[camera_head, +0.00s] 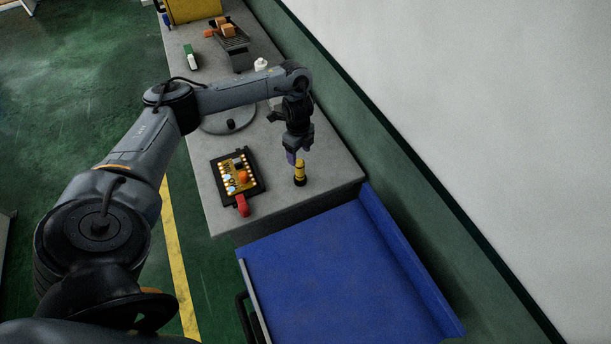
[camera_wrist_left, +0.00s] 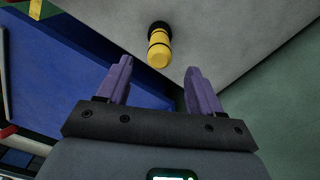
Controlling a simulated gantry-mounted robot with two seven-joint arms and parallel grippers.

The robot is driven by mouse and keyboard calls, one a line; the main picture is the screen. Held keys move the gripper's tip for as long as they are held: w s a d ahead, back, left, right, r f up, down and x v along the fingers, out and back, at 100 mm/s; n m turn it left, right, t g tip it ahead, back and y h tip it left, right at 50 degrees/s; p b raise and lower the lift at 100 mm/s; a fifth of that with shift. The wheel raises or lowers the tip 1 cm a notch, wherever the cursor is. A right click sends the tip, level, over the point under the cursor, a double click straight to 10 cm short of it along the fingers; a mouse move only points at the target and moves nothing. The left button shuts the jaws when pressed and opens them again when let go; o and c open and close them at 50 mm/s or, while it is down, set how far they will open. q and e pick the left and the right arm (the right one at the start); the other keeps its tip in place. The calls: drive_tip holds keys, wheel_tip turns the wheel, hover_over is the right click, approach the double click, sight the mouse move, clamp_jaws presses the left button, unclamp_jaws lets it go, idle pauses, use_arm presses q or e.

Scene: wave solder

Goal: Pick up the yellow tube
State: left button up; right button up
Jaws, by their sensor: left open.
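The yellow tube (camera_head: 299,172) with black bands stands upright on the grey bench near its front right corner in the head view. In the left wrist view the yellow tube (camera_wrist_left: 159,49) is beyond the fingertips, roughly between their lines. My left gripper (camera_head: 292,156) is just above and beside the tube's top in the head view. Its two purple fingers are spread apart, with nothing between them, in the left wrist view (camera_wrist_left: 159,80). My right gripper is not in view.
A black-framed circuit board (camera_head: 258,187) with a red handle lies left of the tube. A blue tray (camera_head: 335,270) stands in front of the grey bench (camera_head: 215,205). A round grey plate (camera_head: 215,124), a white bottle (camera_head: 261,65) and a tray with orange blocks (camera_head: 236,44) are farther back.

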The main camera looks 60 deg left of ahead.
sight(300, 168)
use_arm(q)
wheel_tip(300, 168, down, 9)
drive_tip(key=shift+f, duration=0.1)
idle(0.5)
clamp_jaws()
